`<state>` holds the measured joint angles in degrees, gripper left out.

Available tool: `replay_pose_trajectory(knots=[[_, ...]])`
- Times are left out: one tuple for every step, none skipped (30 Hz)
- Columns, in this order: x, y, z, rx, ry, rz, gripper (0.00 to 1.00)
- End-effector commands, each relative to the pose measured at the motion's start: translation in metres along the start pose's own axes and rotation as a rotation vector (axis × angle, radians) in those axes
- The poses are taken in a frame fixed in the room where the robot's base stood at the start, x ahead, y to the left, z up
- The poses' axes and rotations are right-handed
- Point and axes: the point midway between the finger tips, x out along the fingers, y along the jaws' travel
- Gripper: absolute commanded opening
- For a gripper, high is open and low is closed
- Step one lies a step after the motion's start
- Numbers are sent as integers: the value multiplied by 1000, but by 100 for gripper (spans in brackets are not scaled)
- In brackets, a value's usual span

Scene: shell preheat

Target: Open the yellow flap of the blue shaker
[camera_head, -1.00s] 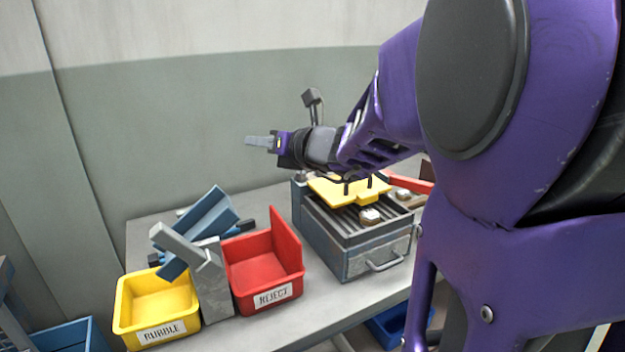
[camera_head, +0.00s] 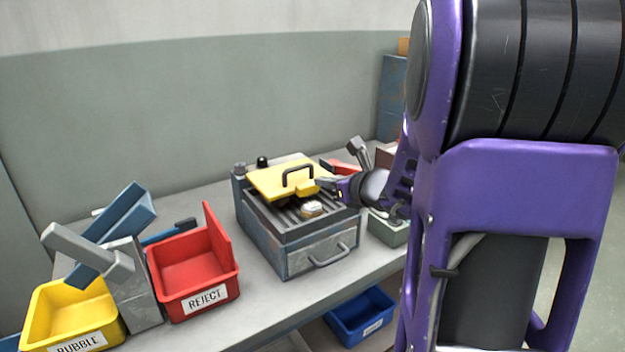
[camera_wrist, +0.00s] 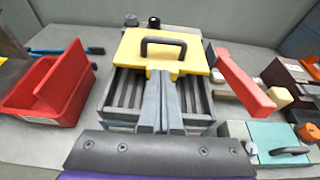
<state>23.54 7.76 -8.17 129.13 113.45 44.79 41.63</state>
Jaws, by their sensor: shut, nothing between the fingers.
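The blue shaker (camera_head: 283,244) is a worn blue-grey box with a barred top and a front drawer handle. Its yellow flap (camera_head: 265,181) lies over the back part of the bars, with a black loop handle standing on it. In the wrist view the flap (camera_wrist: 129,51) shows flat ahead of my gripper (camera_wrist: 160,78). My gripper (camera_head: 321,184) is shut and empty, reaching in from the right at the flap's front tab. The fingers cover part of the tab; I cannot tell whether they touch it.
A red REJECT bin (camera_head: 193,276) and a yellow RUBBLE bin (camera_head: 38,312) stand to the left. A pale lump (camera_head: 312,208) sits on the bars. In the wrist view, a red bar (camera_wrist: 243,82) and a teal-lidded box (camera_wrist: 277,145) are at the right.

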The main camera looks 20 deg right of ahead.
Motion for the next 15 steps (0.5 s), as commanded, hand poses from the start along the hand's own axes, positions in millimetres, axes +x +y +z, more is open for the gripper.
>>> replay_pose_trajectory(knots=[[6, 1, -1, -1, 1, 2, 0], [10, 1, -1, -1, 0, 3, 0], [16, 1, -1, -1, 0, 4, 0], [21, 2, -1, -1, 1, 5, 0], [27, 2, -1, 0, 0, 5, 0], [34, 1, -1, 0, 1, 3, 0], [40, 1, -2, 0, 1, 3, 0], [46, 1, -2, 1, 1, 3, 0], [53, 2, -1, 1, 0, 4, 0], [59, 2, -1, 0, 0, 5, 0], [64, 1, -1, 0, 0, 4, 0], [70, 1, -1, 0, 0, 3, 0], [75, 1, -1, 0, 1, 3, 0], [78, 1, -1, 0, 1, 2, 0], [83, 1, 0, 0, 0, 2, 0]])
